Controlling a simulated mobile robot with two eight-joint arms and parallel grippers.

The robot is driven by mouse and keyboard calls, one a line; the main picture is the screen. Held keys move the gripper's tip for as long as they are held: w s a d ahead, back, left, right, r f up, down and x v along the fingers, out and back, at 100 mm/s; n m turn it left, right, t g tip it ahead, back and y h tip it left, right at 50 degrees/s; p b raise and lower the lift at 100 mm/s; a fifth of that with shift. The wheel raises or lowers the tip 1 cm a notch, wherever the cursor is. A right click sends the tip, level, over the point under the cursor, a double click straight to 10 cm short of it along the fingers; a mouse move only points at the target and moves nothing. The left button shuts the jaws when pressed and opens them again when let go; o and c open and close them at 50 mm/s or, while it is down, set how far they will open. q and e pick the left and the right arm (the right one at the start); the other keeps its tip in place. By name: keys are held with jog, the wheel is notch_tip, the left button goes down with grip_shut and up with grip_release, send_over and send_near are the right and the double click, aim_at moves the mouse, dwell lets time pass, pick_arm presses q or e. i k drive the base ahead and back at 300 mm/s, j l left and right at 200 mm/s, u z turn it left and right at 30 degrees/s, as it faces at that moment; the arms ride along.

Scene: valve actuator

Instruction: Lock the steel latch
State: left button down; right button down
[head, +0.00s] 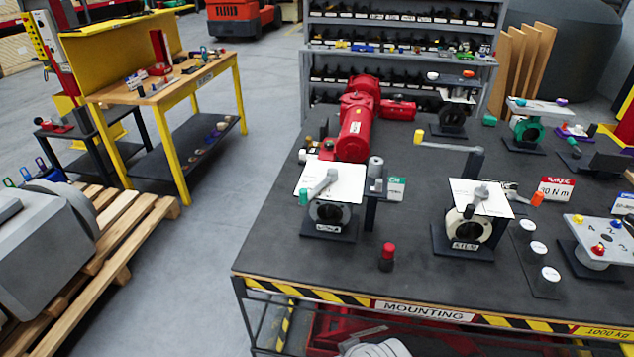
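Neither gripper shows in the head view. I cannot tell for sure which part is the steel latch. The left valve station (331,212) on the dark table has a white plate and a grey, steel-looking lever (321,184) ending in a green tip. A grey post with a round top (375,168) stands beside it on the right. The right valve station (466,231) has a similar white plate with a small grey handle (475,200). An orange-tipped lever (537,199) sits at its right. Latch details are too small to tell locked from unlocked.
The dark table (290,265) has a striped front edge. A red actuator (356,130), a yellow-tipped bar (446,145), a red-capped button (387,256) and round white discs (537,248) are on it.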

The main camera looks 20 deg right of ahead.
aim_at(378, 188)
jog(key=z, duration=1.25)
